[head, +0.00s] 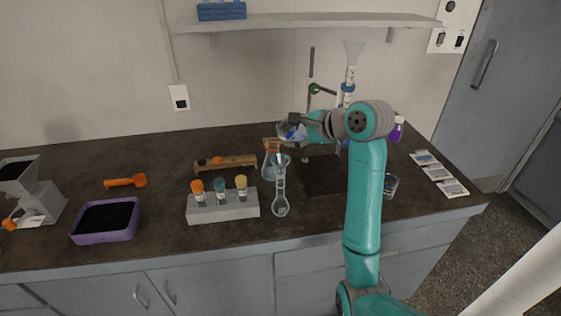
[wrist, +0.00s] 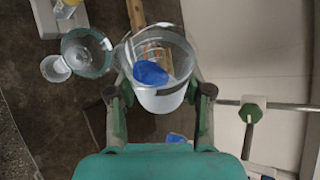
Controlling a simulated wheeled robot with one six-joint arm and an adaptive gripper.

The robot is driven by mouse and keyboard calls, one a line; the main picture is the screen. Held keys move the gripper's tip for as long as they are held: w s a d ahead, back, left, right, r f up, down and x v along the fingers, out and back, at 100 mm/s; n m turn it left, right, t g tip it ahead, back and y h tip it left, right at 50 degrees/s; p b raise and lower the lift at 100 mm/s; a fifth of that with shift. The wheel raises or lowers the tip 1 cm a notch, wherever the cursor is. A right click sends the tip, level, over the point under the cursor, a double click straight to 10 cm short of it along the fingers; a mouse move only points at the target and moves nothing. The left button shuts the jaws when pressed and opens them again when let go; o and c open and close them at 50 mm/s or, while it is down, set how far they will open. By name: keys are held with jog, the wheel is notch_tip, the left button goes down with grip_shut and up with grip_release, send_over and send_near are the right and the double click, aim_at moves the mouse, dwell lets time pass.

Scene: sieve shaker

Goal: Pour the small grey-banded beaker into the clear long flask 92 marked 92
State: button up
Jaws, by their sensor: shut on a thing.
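My gripper (head: 305,131) is shut on a small clear beaker (wrist: 158,98) with blue contents, held above the counter. In the head view the beaker (head: 284,131) is small, and I cannot make out its grey band or exact tilt. The clear long flask (head: 281,190) stands upright on the counter, with a long neck, flared top and round bulb. The beaker is above and behind its mouth, apart from it. In the wrist view the flask's wide glass mouth (wrist: 88,50) seems to lie left of the beaker. Its 92 mark is not readable.
A grey rack (head: 222,207) with capped vials is at left. A clamp stand (head: 313,88) and a tall glass column (head: 350,70) are behind. A purple tray (head: 106,238) lies farther left.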

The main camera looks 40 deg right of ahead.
jog(key=shift+f+n+h, duration=0.4)
jog(key=shift+n+h, duration=0.1)
dwell(0.5)
jog(key=shift+a+r+n+t+h+p, duration=0.1)
jog(key=shift+r+n+t+h+p, duration=0.2)
jog(key=shift+r+n+h+p, duration=0.25)
dwell(0.6)
jog(key=shift+a+f+n+h+p, duration=0.15)
jog(key=shift+f+n+h+p, duration=0.3)
jog(key=shift+f, duration=0.1)
dwell(2.0)
jog(key=shift+s+a+r+n+t+h, duration=0.1)
jog(key=shift+a+r+n+t+h, duration=0.1)
jog(key=shift+r+n+t+h, duration=0.25)
dwell(2.1)
